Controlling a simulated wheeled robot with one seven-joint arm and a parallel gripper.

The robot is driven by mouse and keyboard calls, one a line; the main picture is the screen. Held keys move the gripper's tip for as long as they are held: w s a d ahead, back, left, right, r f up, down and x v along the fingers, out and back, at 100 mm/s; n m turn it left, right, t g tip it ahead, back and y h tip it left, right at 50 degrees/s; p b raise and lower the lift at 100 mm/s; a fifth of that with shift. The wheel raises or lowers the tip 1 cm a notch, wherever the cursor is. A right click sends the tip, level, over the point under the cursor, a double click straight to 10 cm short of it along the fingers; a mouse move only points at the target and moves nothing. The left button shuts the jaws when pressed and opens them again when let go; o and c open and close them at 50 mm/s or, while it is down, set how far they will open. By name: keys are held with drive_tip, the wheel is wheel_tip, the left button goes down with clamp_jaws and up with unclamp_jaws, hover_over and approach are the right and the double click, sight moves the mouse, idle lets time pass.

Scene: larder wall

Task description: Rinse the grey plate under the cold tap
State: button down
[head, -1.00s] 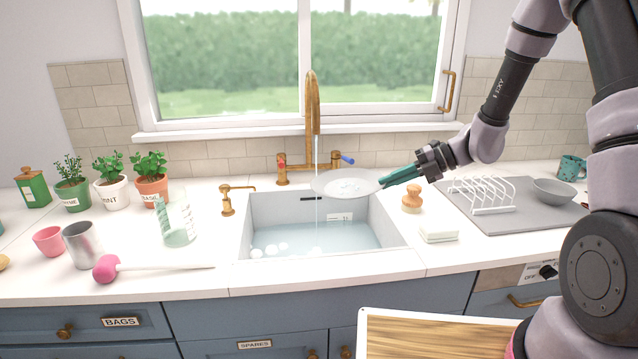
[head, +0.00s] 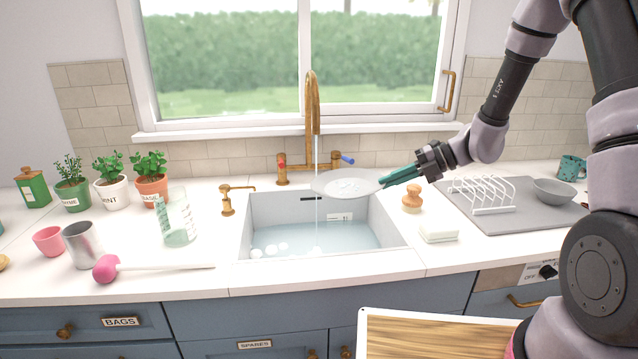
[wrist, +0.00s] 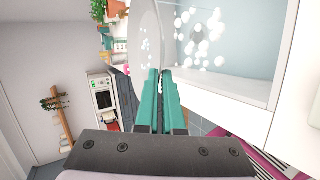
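My gripper (head: 398,178) is shut on the rim of the grey plate (head: 328,189) and holds it nearly level above the sink's back right part. White suds lie on the plate's upper face. The brass tap (head: 312,100) runs a thin stream of water (head: 317,158). The stream passes at the plate's left edge and continues down into the sink. The cold handle with a blue end (head: 347,160) is right of the spout, and a red-marked handle (head: 281,165) is left. In the wrist view, the green fingers (wrist: 160,85) close on the plate's edge (wrist: 143,25).
The sink (head: 400,244) holds water with floating suds. A soap dispenser (head: 228,203), glass jug (head: 178,222) and pink-headed tool (head: 107,267) stand or lie left. A brush (head: 412,198), white sponge or cloth (head: 438,233) and grey mat (head: 500,222) with a rack (head: 487,193) are right.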

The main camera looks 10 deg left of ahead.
drive_tip(key=s+d+r, duration=0.1)
drive_tip(key=d+r, duration=0.3)
drive_tip(key=shift+s+d, duration=0.35)
idle(0.3)
drive_tip(key=shift+w, duration=0.1)
idle(0.3)
drive_tip(key=w+d+r+m+t+h, duration=0.2)
drive_tip(key=w+d+m+t, duration=0.45)
drive_tip(key=w, duration=0.25)
drive_tip(key=w+d+m+t+h, duration=0.4)
drive_tip(key=d+m, duration=0.4)
drive_tip(key=d, duration=0.2)
drive_tip(key=t+h, duration=0.1)
drive_tip(key=h, duration=0.1)
drive_tip(key=shift+d+r+h, duration=0.3)
drive_tip(key=shift+d+r, duration=0.1)
